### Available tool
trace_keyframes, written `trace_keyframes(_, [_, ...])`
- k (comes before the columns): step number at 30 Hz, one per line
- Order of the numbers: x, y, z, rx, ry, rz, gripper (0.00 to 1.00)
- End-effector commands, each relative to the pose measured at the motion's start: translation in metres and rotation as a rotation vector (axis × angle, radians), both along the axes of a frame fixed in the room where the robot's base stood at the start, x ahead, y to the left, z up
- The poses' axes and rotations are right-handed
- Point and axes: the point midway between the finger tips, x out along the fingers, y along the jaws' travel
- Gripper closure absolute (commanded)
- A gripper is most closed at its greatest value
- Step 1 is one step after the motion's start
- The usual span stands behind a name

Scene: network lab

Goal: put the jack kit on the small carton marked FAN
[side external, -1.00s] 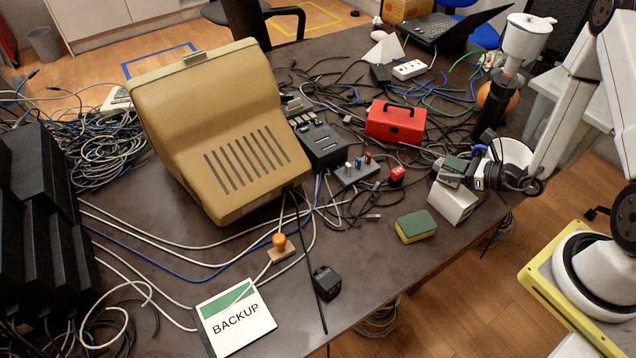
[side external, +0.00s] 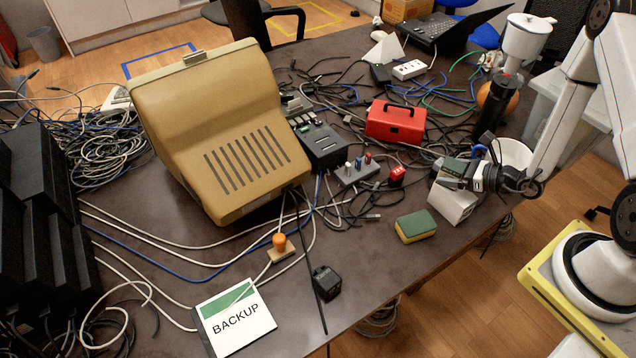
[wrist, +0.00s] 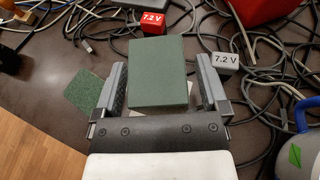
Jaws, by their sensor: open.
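A dark green flat box (side external: 455,165), which looks like the jack kit, sits on top of a small white carton (side external: 456,206) at the table's right edge. In the wrist view the green box (wrist: 160,72) lies between my fingers, with a strip of the white carton (wrist: 176,106) showing beneath it. No FAN mark is readable on the carton. My gripper (wrist: 161,64) is open, with one finger on each side of the green box and narrow gaps between. In the side view my gripper (side external: 460,176) is at the carton's top.
A green-and-yellow sponge (side external: 416,226) lies left of the carton. A red case (side external: 396,122), a red 7.2 V block (side external: 397,175) and loose cables lie behind. A white pot (side external: 513,153) and black cylinder (side external: 493,108) stand close by. Table in front of the sponge is clear.

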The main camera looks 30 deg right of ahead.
Motion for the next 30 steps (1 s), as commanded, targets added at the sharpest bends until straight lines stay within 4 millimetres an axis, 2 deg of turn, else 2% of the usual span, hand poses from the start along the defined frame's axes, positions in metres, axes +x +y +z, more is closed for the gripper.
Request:
trace_keyframes(8, [-0.005,-0.003,0.005,0.0,0.001,-0.004,0.06])
trace_keyframes(24, [-0.05,-0.022,0.025,0.001,0.0,-0.004,0.06])
trace_keyframes(30, [-0.061,-0.026,0.03,0.0,0.0,-0.002,0.06])
